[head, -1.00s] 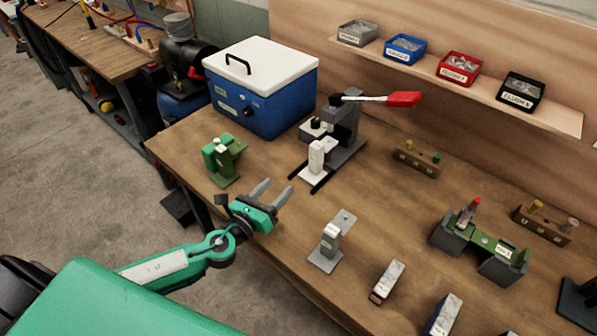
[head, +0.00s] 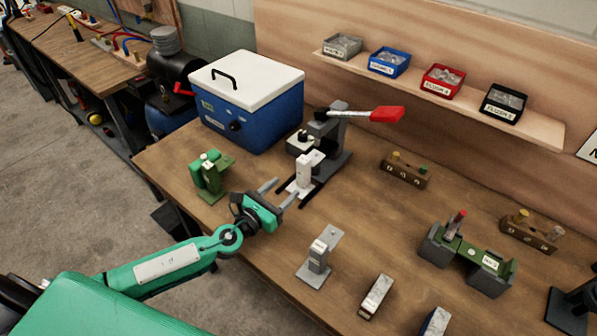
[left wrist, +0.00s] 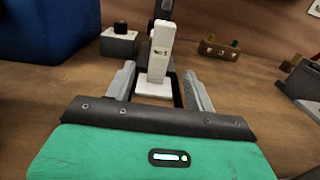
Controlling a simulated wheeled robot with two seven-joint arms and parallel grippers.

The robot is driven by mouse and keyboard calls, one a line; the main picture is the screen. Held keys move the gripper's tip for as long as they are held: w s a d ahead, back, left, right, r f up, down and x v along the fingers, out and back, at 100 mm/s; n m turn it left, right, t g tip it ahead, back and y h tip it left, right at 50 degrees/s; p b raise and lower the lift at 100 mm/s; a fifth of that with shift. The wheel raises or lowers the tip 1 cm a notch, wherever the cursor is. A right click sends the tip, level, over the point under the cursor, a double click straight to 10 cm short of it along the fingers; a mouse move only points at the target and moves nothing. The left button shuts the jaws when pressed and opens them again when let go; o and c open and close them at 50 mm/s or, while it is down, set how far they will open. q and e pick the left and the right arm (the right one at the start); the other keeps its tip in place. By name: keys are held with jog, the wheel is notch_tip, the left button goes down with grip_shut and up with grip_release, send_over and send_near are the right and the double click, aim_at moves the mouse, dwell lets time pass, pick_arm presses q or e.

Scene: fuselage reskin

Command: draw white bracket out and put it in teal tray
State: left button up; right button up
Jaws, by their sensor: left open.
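The white bracket (head: 304,172) stands upright on its white foot at the front of a grey press with a red-tipped lever (head: 335,135). In the left wrist view the white bracket (left wrist: 159,50) is centred, just ahead of and between the finger lines. My left gripper (head: 283,190) is open and empty, its two grey fingers pointing at the bracket from the front left. It also shows open in the left wrist view (left wrist: 158,85). I cannot tell whether the fingertips reach the bracket's sides. My right gripper and a teal tray are not in view.
A green fixture (head: 211,175) stands left of my gripper. A blue box with a white lid (head: 248,105) is behind it. A grey bracket on a plate (head: 319,258) stands in front, and a green-and-grey fixture (head: 466,258) at the right. Bare wood lies between.

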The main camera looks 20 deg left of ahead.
aim_at(300, 174)
pick_arm(q)
jog(key=p+x, duration=0.1)
jog(key=x, duration=0.8)
jog(key=shift+w, duration=0.1)
jog(key=shift+f, duration=0.1)
grip_shut()
